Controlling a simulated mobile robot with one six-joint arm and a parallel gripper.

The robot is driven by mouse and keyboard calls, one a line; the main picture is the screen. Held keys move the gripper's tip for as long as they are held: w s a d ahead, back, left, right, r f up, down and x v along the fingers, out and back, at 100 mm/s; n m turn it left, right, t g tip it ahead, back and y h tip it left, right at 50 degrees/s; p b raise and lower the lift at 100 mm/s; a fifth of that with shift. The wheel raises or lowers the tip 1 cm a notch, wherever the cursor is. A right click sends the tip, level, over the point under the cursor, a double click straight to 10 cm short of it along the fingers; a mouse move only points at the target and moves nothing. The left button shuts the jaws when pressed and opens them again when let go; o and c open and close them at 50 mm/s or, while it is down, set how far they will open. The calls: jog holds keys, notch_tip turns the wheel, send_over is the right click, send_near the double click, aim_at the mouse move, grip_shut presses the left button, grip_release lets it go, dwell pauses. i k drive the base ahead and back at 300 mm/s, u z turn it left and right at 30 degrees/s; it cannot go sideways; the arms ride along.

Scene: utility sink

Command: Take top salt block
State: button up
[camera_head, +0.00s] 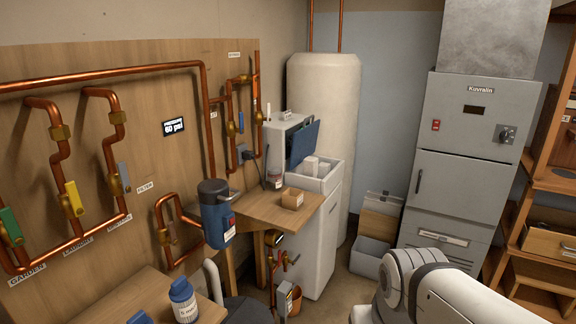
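Pale white blocks, which look like the salt blocks (311,164), show in the open top of the white softener cabinet (321,235) at the picture's middle. They are small here, and I cannot tell how they are stacked. A dark blue panel (303,144), perhaps the lid, stands tilted up behind them. Part of my white arm shows at the bottom right, well apart from the cabinet. My gripper is out of view.
A blue filter housing (216,215) and copper pipes line the left wall. A grey furnace (468,140) and wooden shelving (540,205) stand right. A bin (370,257) sits on the floor.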

aim_at(311, 164)
jog(key=z, duration=0.15)
jog(key=i, duration=2.35)
jog(key=z, duration=0.15)
